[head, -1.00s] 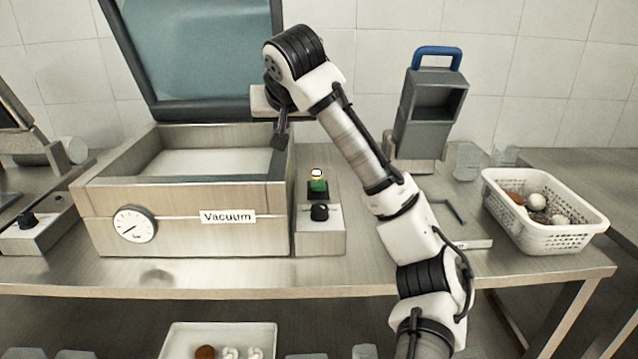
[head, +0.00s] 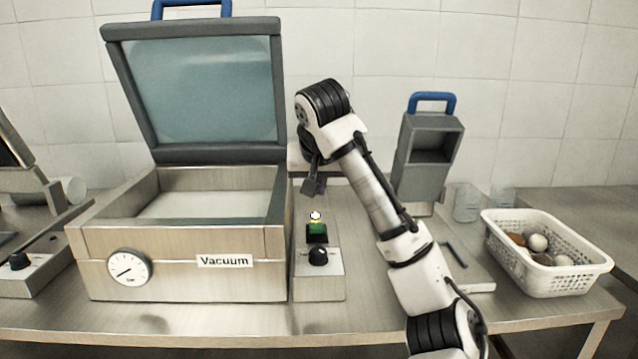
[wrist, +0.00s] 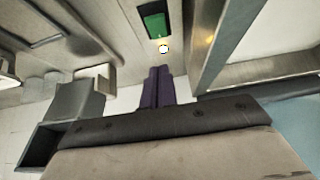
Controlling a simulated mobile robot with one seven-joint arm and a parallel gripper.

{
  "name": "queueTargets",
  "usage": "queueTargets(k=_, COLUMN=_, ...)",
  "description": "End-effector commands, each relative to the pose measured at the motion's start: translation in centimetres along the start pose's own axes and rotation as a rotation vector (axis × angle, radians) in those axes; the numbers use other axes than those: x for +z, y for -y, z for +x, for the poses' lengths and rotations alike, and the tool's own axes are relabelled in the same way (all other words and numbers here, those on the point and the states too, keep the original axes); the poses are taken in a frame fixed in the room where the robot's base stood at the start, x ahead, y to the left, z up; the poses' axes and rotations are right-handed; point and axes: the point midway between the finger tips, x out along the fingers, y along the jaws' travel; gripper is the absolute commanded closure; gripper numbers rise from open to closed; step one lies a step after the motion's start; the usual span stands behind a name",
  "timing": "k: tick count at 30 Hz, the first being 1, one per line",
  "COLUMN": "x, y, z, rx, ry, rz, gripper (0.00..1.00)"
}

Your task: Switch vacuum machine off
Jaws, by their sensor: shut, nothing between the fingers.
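The vacuum machine (head: 190,277) stands on the steel table with its lid (head: 205,90) raised. A small control box (head: 319,284) sits at its right side, with a black knob (head: 318,256) on the front and a green switch (head: 317,229) on top. A small light glows at the switch. The green switch also shows in the wrist view (wrist: 154,22), with the glowing light beside it. My gripper (head: 312,187) is above and behind the switch, apart from it. Its dark fingers (wrist: 158,85) are together and empty in the wrist view, pointing toward the switch.
A white perforated basket (head: 548,278) with several round items stands at the right. A grey device with a blue handle (head: 432,103) is behind my arm. Another machine's control box (head: 30,270) is at the far left. A gauge (head: 130,268) is on the vacuum's front.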

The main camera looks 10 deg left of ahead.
Motion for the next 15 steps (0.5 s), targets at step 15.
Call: queueTargets(k=15, x=2.3, y=-0.1, z=8.2, rx=0.001, ry=0.001, rz=0.001, gripper=1.0)
